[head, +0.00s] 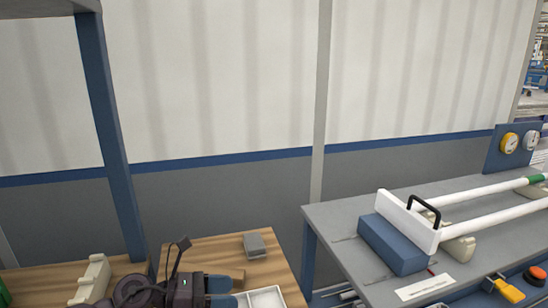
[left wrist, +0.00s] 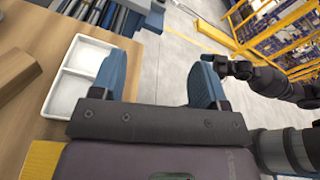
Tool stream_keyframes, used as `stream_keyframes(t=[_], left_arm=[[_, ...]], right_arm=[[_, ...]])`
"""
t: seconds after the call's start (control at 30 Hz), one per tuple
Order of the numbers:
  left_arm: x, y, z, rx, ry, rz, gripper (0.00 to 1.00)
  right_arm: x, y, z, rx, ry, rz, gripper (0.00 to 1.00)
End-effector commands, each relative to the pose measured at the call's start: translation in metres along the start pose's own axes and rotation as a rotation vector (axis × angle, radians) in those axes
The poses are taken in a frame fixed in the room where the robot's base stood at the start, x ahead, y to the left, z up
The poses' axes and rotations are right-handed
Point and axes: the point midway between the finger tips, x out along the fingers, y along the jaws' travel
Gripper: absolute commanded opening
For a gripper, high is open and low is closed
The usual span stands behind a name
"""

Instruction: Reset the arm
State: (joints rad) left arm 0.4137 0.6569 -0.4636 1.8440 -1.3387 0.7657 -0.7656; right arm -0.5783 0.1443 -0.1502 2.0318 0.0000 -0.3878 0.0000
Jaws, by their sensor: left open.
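My left gripper (left wrist: 160,88) is open and empty in the left wrist view, with its two blue fingers wide apart. In the head view, my left arm's dark wrist and gripper (head: 205,289) show at the bottom, over the wooden table (head: 208,250). A white tray (head: 262,298) is close beside the gripper. It also shows in the left wrist view (left wrist: 66,92), left of the fingers. A dark arm, seemingly my right one, reaches in from the right in the left wrist view. Its end (left wrist: 222,66) is small and partly hidden by my left finger.
Two white pipes (head: 492,188) lie on the grey bench (head: 335,221) at right, near a white plate with a black handle (head: 408,222) and a blue block (head: 391,246). A small grey block (head: 254,245) sits on the wooden table. A blue post (head: 110,125) stands left.

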Motion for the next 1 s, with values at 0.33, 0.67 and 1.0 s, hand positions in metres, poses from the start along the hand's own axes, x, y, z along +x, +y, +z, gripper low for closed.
stream_keyframes(t=[0.33, 0.67, 1.0], left_arm=[[-0.035, -0.009, 0.026, -0.622, -0.661, 0.181, 0.68], [-0.113, 0.004, -0.02, -1.282, -1.206, 0.42, 0.68], [-0.182, -0.032, -0.133, -1.963, -1.679, 0.76, 0.68]], right_arm=[[-0.002, 0.002, 0.004, -0.007, -0.007, 0.001, 0.75], [-0.002, 0.001, 0.004, -0.004, -0.008, 0.001, 0.75], [-0.001, -0.001, 0.003, 0.007, -0.006, 0.001, 0.75]])
